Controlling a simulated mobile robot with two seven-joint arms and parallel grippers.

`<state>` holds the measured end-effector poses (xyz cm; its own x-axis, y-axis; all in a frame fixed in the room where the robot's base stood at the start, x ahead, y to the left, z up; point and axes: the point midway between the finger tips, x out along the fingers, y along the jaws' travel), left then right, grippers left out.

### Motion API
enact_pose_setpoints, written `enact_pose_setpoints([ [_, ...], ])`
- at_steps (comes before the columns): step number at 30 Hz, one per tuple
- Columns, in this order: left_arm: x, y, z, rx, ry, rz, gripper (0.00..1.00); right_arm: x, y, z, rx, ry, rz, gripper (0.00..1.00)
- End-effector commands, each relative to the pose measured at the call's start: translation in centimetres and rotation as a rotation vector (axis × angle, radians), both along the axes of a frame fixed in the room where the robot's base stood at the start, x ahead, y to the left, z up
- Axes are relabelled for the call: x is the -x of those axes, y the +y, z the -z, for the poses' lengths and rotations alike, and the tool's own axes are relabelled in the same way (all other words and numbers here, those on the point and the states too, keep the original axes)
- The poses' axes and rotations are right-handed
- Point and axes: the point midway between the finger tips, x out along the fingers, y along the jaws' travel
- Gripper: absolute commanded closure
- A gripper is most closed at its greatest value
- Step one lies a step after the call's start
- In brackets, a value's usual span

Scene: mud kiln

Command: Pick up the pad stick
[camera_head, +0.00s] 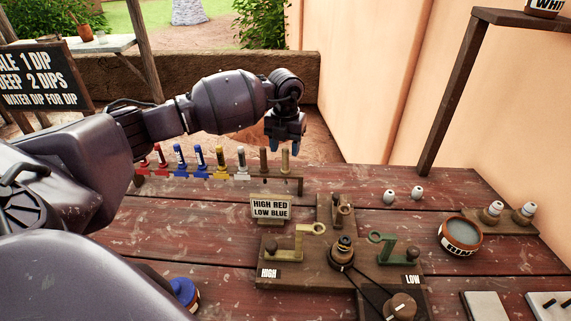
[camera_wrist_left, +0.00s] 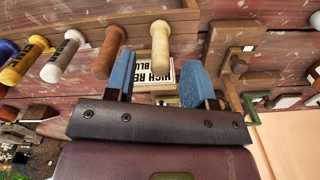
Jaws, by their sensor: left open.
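A wooden rack (camera_head: 215,178) at the back of the table holds a row of upright sticks. At its right end are a plain brown stick (camera_head: 264,161) and a plain pale stick (camera_head: 285,161); I cannot tell from any label which is the pad stick. My left gripper (camera_head: 286,144) is open, with blue fingertips, just above the rack's right end. In the left wrist view the pale stick (camera_wrist_left: 160,42) shows between the open fingers (camera_wrist_left: 155,68), apparently untouched. The brown stick (camera_wrist_left: 108,54) is just left of the left finger. My right gripper is not in view.
Red, blue, yellow (camera_head: 221,160) and white sticks (camera_head: 242,163) fill the rack leftward. A "HIGH RED LOW BLUE" sign (camera_head: 271,208) stands in front. A wooden mechanism (camera_head: 340,262) with levers, a bowl (camera_head: 460,236) and small bottles lie to the right.

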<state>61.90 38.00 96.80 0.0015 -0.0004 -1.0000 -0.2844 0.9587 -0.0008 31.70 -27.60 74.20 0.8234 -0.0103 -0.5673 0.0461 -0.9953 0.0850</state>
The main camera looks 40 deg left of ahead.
Motion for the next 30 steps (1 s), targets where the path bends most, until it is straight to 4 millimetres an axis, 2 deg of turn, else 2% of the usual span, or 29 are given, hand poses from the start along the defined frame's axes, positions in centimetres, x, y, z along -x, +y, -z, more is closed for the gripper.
enact_pose_setpoints([
  [3,0.1,-0.1,2.0,0.001,0.005,-0.001,0.51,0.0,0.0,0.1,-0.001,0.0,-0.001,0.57],
  [6,0.1,-0.1,3.0,0.001,0.003,0.0,0.51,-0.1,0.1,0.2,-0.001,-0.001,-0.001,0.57],
  [14,0.1,-0.1,3.1,-0.001,0.001,0.0,0.52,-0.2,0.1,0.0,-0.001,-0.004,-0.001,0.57],
  [23,0.0,-0.1,3.1,-0.001,0.001,0.0,0.98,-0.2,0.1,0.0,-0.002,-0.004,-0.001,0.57],
  [30,0.0,-0.1,3.1,-0.001,0.001,0.0,1.0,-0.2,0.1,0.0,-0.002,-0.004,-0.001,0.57],
])
